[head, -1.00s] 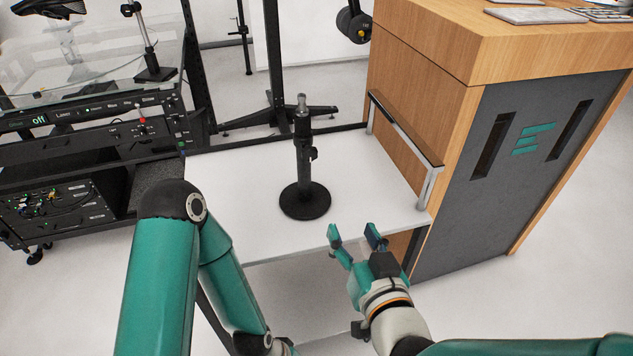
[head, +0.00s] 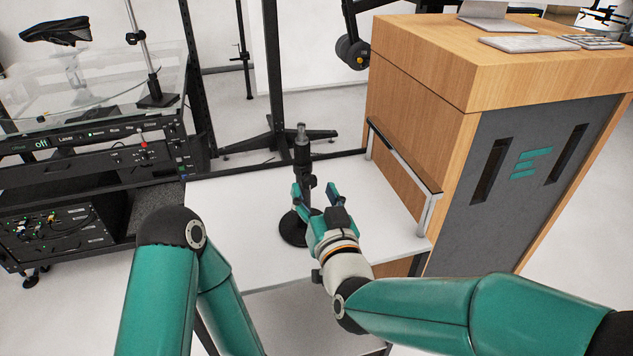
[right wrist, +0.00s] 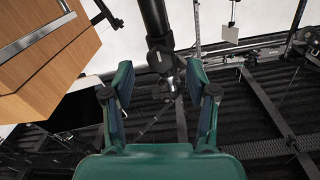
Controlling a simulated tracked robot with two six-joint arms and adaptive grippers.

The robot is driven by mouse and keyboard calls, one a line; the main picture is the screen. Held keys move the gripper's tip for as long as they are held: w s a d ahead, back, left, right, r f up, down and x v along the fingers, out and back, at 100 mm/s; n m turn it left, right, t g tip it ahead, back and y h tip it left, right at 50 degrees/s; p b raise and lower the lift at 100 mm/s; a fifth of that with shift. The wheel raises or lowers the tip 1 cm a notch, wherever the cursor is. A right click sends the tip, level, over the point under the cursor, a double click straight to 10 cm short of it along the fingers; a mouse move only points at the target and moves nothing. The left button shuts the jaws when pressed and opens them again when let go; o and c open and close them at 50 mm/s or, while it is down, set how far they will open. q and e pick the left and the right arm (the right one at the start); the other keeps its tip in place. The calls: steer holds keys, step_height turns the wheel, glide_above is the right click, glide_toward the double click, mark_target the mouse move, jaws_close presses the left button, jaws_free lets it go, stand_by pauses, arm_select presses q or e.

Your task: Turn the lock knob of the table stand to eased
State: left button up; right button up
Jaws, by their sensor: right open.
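The black table stand (head: 302,158) stands upright on its round base on the white table. Its lock knob (head: 312,181) sticks out on the right side of the column. In the right wrist view the knob (right wrist: 168,84) shows between the fingers, beyond or near their tips; contact cannot be told. My right gripper (head: 316,191) is open in front of the stand at about knob height, and hides part of the base. Its two fingers also show apart in the right wrist view (right wrist: 160,80). My left arm shows at the lower left, but its gripper is not visible.
A wooden cabinet (head: 420,100) with a metal rail (head: 405,160) stands right of the white table (head: 240,200). A black equipment rack (head: 90,150) stands to the left. The table's left part is clear.

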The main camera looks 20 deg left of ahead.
mark_target(308, 180)
steer(key=shift+x, duration=1.4)
steer(key=shift+c, duration=0.2)
steer(key=c, duration=1.1)
steer(key=shift+d, duration=0.3)
jaws_close()
steer(key=shift+a, duration=0.2)
